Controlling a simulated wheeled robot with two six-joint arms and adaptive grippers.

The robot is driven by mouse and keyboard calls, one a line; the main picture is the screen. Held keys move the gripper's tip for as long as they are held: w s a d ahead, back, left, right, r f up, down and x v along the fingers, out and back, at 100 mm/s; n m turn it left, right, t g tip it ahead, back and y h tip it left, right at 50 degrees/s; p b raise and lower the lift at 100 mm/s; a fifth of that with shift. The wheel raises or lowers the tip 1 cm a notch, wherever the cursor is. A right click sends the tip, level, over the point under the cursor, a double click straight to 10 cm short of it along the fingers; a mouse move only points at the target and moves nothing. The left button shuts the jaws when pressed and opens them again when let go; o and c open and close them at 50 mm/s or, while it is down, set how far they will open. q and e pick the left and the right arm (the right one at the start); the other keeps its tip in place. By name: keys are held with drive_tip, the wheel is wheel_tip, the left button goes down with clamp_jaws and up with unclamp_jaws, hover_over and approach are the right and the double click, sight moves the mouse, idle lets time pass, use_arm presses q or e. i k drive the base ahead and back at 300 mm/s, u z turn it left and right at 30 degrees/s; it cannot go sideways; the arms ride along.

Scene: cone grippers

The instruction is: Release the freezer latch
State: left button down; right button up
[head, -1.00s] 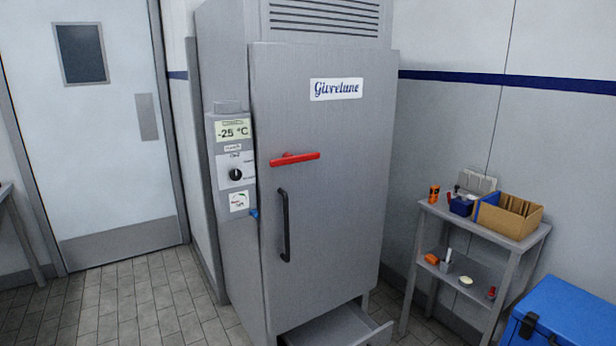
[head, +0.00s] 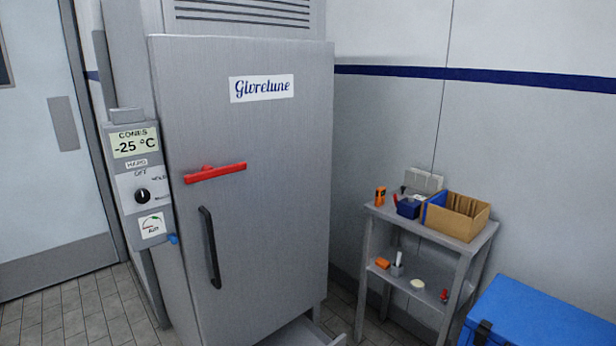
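The freezer (head: 280,140) is a tall grey cabinet in the middle-left of the head view, with its door closed. The latch (head: 216,172) is a red bar on the upper door, lying nearly level. A black vertical handle (head: 210,247) sits below it. A control panel (head: 142,180) on the freezer's left side shows -25 °C and has a black knob (head: 142,196). Neither of my grippers shows in the head view.
A grey shelf stand (head: 420,232) on the right holds a cardboard box (head: 470,219) and small items. A blue chest (head: 545,318) stands at the lower right. A low drawer or tray (head: 302,334) sticks out at the freezer's foot. Tiled floor is open at left.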

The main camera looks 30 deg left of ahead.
sight(207, 172)
drive_tip(key=z, duration=0.25)
drive_tip(key=i, duration=1)
drive_tip(key=u, duration=0.8)
drive_tip(key=i, duration=0.55)
drive_tip(key=u, duration=0.55)
